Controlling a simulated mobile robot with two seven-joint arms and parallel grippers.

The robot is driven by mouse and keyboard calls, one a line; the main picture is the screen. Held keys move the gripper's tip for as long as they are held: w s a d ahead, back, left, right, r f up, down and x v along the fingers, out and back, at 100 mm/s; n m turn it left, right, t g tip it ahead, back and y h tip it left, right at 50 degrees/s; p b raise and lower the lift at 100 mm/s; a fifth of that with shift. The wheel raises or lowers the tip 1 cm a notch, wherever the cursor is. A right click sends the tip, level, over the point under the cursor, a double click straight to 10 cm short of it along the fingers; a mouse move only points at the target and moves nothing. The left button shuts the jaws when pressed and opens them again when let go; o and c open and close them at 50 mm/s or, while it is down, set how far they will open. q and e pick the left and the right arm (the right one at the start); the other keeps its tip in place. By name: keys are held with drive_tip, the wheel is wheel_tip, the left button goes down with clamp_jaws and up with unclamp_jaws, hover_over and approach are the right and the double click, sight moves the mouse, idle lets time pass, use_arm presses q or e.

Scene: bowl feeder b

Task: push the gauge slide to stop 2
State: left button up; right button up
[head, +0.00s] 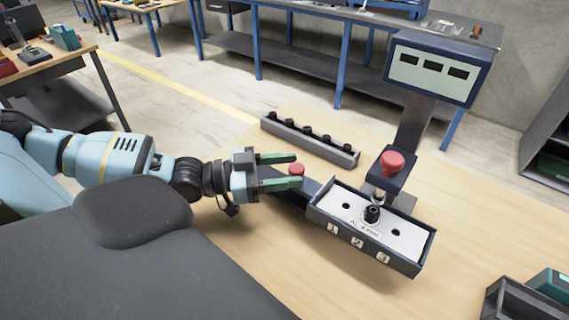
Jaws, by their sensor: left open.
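The gauge (370,236) is a dark tray-like box on the wooden bench, with labels 1, 2 and 3 along its front. A dark bar (311,187) runs out from the box's left end toward my left gripper (298,170). A round red knob (297,169) shows between the green fingertips, which are apart; whether they touch it I cannot tell. My right gripper is not in view.
A red mushroom button (392,162) sits behind the gauge, at the foot of a post with a display (432,72). A dark rack (310,143) with several black pegs lies behind my left gripper. A dark bin (517,303) stands at the front right. The bench front is clear.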

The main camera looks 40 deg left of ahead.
use_arm(q)
drive_tip(key=p+v, duration=0.1)
drive_tip(key=v, duration=0.6)
drive_tip(key=shift+s+a, duration=0.15)
drive_tip(key=shift+s, duration=0.05)
idle(0.4)
